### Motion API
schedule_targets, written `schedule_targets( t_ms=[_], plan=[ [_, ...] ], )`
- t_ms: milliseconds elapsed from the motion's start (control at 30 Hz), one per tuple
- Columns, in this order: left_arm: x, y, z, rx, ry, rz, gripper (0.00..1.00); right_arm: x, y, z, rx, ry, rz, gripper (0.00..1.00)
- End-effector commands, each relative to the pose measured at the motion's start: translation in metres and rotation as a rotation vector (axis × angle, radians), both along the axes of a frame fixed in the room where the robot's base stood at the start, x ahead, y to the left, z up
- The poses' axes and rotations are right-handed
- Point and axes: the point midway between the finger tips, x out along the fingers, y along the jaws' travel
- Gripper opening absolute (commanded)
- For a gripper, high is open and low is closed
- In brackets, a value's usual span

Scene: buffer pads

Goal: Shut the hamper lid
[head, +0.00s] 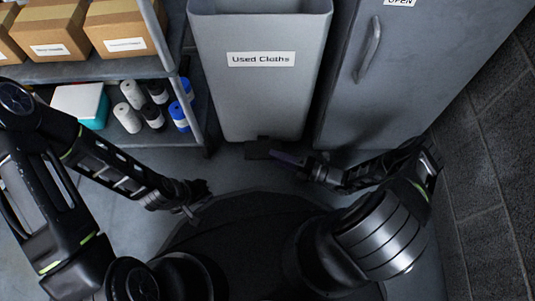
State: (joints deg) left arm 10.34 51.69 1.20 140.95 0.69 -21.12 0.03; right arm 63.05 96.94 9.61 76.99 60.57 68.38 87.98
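The hamper (258,95) is a tall grey bin labelled "Used Cloths" at the top centre. A small dark block (258,148) sits low at the hamper's front foot. My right gripper (280,157) reaches in from the right, low in front of the hamper, with its tip close to that block. I cannot tell whether it touches the block or how its fingers stand. My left gripper (196,203) hangs at lower left, apart from the hamper, with its fingers too dark to judge.
A shelf (75,68) on the left holds cardboard boxes (118,27), rolls (128,119) and a white-and-teal box (82,105). A grey cabinet (430,70) with a handle stands close to the hamper's right. A block wall (490,170) bounds the right side.

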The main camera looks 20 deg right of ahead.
Motion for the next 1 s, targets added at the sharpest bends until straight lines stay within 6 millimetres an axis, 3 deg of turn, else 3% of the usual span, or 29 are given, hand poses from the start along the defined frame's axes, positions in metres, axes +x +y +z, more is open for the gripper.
schedule_targets(
  t_ms=[233,567,1000],
  plan=[
    [0.001,0.0,-0.006,-0.001,-0.001,0.001,0.0,0.019,0.025,-0.001,0.001,-0.001,0.001,0.33],
    [0.001,0.0,-0.006,-0.001,-0.001,0.001,0.0,0.021,0.028,0.0,-0.001,0.0,0.001,0.33],
    [0.001,0.0,-0.006,-0.001,-0.001,0.001,0.0,0.021,0.028,0.0,-0.001,0.0,0.001,0.0]
  ],
)
